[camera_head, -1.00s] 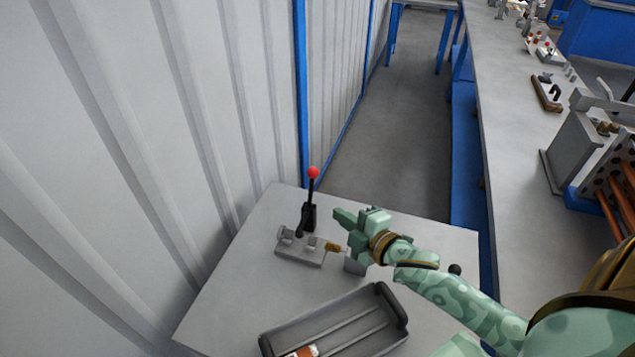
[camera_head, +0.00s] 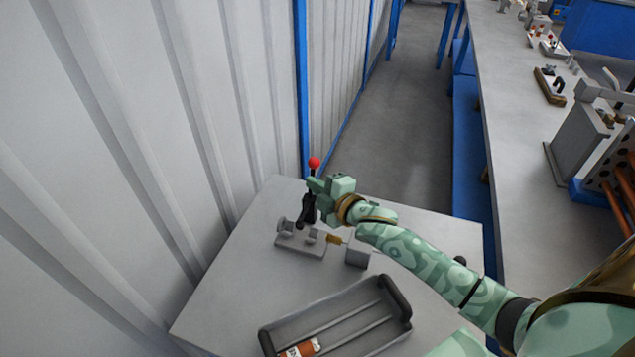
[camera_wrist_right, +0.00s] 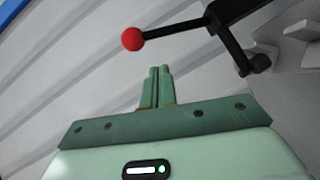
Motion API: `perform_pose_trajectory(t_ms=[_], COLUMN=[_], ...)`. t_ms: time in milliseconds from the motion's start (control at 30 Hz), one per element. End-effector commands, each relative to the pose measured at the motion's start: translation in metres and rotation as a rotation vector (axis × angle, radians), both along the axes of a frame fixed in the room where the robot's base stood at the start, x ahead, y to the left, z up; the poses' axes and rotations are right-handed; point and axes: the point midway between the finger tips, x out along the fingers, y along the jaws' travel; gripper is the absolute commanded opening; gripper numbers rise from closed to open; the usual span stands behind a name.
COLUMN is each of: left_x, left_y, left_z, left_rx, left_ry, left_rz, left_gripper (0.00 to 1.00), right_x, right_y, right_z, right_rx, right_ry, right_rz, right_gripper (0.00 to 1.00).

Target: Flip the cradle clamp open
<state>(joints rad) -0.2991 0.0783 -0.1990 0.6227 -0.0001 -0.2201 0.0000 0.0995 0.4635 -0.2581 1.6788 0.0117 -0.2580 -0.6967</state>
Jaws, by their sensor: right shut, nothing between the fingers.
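The cradle clamp (camera_head: 299,240) sits on the grey table, with a black lever arm (camera_head: 308,210) standing upright and topped by a red ball (camera_head: 314,162). My right gripper (camera_head: 311,186) is beside the lever, just below the red ball, and partly covers the lever in the head view. In the right wrist view the right gripper's fingers (camera_wrist_right: 157,86) are together and empty. There the red ball (camera_wrist_right: 132,39) and black lever (camera_wrist_right: 180,31) show beyond the fingertips, apart from them in the picture. I cannot tell whether the gripper touches the lever. My left gripper is out of view.
A dark grey tray (camera_head: 335,318) holding an orange-and-white item (camera_head: 299,349) lies at the table's front. A small grey block (camera_head: 357,255) stands right of the clamp. The ribbed wall (camera_head: 150,120) rises close on the left. A long bench (camera_head: 510,150) runs along the right.

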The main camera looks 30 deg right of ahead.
Motion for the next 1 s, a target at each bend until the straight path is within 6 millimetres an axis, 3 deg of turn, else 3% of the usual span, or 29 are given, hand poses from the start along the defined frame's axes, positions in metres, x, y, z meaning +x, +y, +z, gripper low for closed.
perform_pose_trajectory(t_ms=[300, 700, 1000], left_x=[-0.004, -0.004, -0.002], left_y=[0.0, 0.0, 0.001], left_z=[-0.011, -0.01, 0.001], left_rx=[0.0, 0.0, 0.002], left_ry=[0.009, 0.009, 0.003], left_rz=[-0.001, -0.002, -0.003], left_gripper=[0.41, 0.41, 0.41], right_x=[0.023, 0.024, 0.024], right_y=[-0.02, -0.021, -0.023], right_z=[-0.012, -0.011, -0.009], right_rx=[-0.003, -0.001, 0.036], right_ry=[0.002, 0.003, 0.037], right_rz=[-0.002, -0.002, -0.002], right_gripper=[0.0, 0.0, 0.0])
